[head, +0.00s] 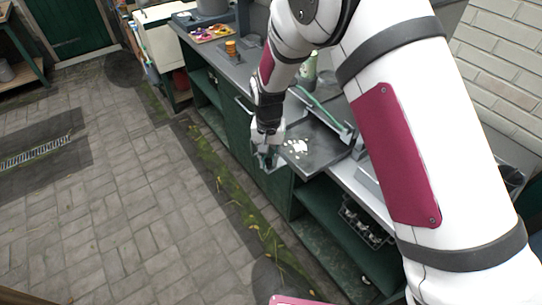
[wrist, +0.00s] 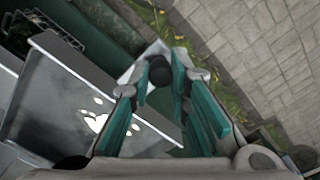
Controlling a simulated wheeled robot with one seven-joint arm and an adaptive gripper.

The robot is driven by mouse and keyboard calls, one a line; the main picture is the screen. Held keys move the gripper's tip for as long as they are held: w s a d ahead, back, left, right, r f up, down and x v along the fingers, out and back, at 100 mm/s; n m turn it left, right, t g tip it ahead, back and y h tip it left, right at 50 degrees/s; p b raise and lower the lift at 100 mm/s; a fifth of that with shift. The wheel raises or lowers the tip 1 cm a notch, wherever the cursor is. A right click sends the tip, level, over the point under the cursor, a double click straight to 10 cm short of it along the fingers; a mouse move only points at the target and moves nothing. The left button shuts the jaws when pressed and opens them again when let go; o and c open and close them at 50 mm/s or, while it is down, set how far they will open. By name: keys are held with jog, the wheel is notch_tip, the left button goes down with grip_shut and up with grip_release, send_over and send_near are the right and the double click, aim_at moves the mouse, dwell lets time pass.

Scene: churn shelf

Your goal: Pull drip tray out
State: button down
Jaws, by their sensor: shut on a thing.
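The drip tray (head: 318,158) is a flat dark grey tray with white spilled patches on it. In the head view it juts past the counter's front edge. The wrist view shows the tray (wrist: 66,112) at the left, with a pale raised rim. My gripper (head: 267,158) is at the tray's front left corner. In the wrist view my gripper's teal-padded fingers (wrist: 160,82) are on either side of a small black round knob, and the gripper is shut on the tray's front part. The exact contact is partly hidden by the fingers.
The counter (head: 240,75) runs along the wall with green cabinets below. A small orange jar (head: 231,47) and a colourful tray (head: 208,34) stand farther back. A wire rack with bottles (head: 362,222) sits on the lower shelf. The paved floor (head: 120,190) in front is clear.

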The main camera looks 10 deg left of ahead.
jog(key=c, duration=1.8)
grip_release()
notch_tip(320, 180, up, 12)
jog(key=shift+r, duration=0.1)
